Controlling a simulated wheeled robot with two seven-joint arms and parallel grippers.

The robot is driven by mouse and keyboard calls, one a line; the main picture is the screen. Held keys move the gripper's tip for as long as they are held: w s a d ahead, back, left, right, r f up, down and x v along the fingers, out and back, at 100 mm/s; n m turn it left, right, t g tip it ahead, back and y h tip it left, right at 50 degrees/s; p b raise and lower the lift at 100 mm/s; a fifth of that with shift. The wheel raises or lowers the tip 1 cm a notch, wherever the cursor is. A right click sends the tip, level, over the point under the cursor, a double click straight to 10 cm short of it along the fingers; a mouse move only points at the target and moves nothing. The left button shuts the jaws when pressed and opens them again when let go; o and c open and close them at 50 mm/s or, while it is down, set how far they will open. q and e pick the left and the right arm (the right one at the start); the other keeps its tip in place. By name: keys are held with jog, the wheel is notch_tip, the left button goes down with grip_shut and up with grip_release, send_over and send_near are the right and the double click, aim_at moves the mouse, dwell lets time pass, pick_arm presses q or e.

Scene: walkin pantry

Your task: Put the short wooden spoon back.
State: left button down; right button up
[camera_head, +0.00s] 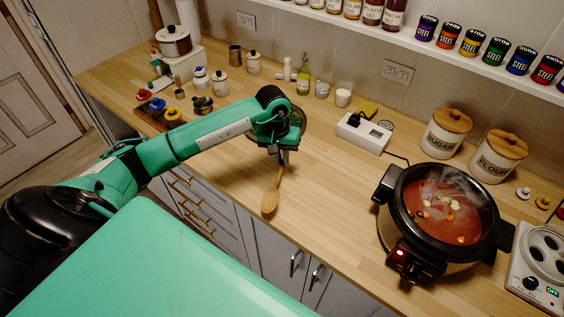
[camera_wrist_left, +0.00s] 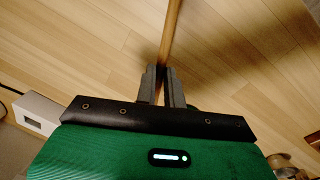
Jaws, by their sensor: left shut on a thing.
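The wooden spoon (camera_head: 271,199) shows in the head view below my left gripper, its bowl toward the counter's front edge. My left gripper (camera_head: 281,160) is shut on the spoon's handle. In the left wrist view the handle (camera_wrist_left: 172,38) runs up from between the two fingers (camera_wrist_left: 163,88). I cannot tell whether the bowl touches the counter (camera_head: 325,195). My right gripper is not in view.
A black cooker (camera_head: 385,197) of steaming red stew stands at the right. Behind it are sugar (camera_head: 443,138) and flour (camera_head: 496,162) canisters. A white power box (camera_head: 363,134) sits mid-counter. Jars and bottles line the back. A dark round thing is partly hidden behind my gripper.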

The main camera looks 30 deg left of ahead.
aim_at(282, 165)
pick_arm(q)
notch_tip(282, 165, down, 4)
jog(key=shift+r+p, duration=0.25)
jog(key=shift+p, duration=0.2)
jog(key=shift+f, duration=0.15)
jog(key=c, duration=1.5)
grip_release()
